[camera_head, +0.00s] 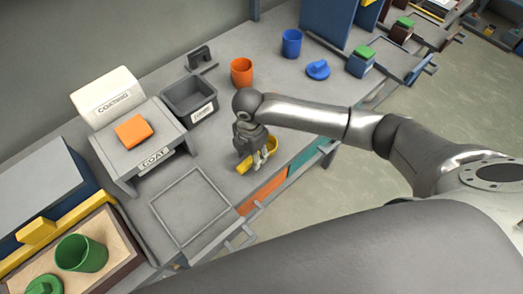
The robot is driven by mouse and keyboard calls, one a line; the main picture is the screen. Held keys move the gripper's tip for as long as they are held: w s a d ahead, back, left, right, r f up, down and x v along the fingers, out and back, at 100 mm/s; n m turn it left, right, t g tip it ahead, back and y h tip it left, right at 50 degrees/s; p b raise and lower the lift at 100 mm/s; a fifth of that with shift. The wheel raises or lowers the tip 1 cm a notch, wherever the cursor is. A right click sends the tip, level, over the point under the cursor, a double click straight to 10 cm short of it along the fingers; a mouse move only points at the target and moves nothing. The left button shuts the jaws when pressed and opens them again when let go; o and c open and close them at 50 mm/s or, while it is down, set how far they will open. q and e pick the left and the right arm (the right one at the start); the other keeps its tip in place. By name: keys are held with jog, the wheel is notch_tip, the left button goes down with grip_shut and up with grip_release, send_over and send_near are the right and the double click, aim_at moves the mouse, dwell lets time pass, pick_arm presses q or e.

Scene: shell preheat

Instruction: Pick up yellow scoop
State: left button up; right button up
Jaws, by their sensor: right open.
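The yellow scoop (272,144) lies on the grey workbench (221,165), near its front edge. It has a round bowl and a short yellow handle part (244,166) showing at the left. My right gripper (258,160) points down over the scoop and hides its middle. The gripper is open, with its fingers at the scoop; I cannot tell whether they touch it. My left gripper is not in view.
An orange cup (242,72), a grey bin (190,98) and a blue cup (292,42) stand behind. The coating station (131,133) with an orange block is at left. A framed square area (192,207) left of the scoop is empty.

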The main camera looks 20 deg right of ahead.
jog(key=shift+f, duration=1.45)
grip_shut()
jog(key=shift+r, duration=0.15)
jog(key=shift+w+r, duration=0.1)
jog(key=shift+r, duration=0.55)
jog(key=s+a+r, duration=0.2)
jog(key=s+r, duration=0.3)
jog(key=s, duration=0.1)
jog(key=s+a+r+b, duration=0.1)
jog(key=s+a+r, duration=0.1)
jog(key=s+r, duration=0.4)
jog(key=shift+s+a+r, duration=0.25)
jog(key=shift+s+a, duration=0.15)
jog(key=shift+s, duration=0.3)
